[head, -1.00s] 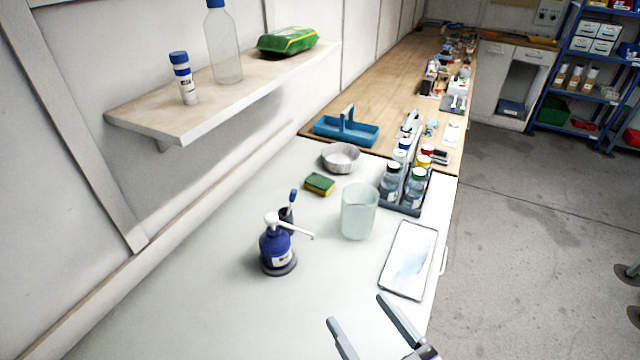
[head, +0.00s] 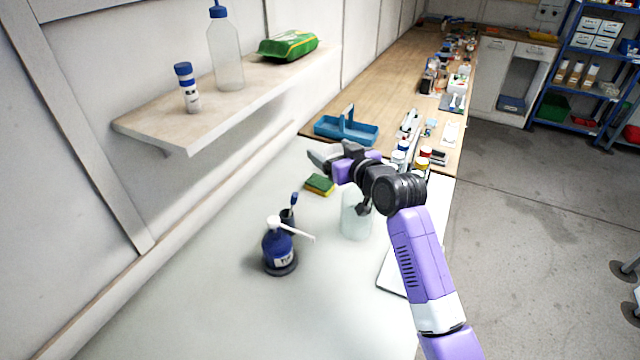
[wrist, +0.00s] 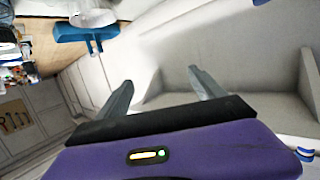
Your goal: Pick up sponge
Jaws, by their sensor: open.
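The sponge (head: 319,185), yellow and green, lies flat on the white bench top in the head view. My gripper (head: 312,157) is above and slightly behind the sponge in that picture, with its fingers pointing left toward the wall. In the wrist view my gripper (wrist: 160,90) has its two grey fingers spread wide with nothing between them. The sponge cannot be made out in the wrist view.
A blue carrier (head: 346,130) sits behind. A shelf (head: 215,104) juts from the wall at left. The front left bench is clear.

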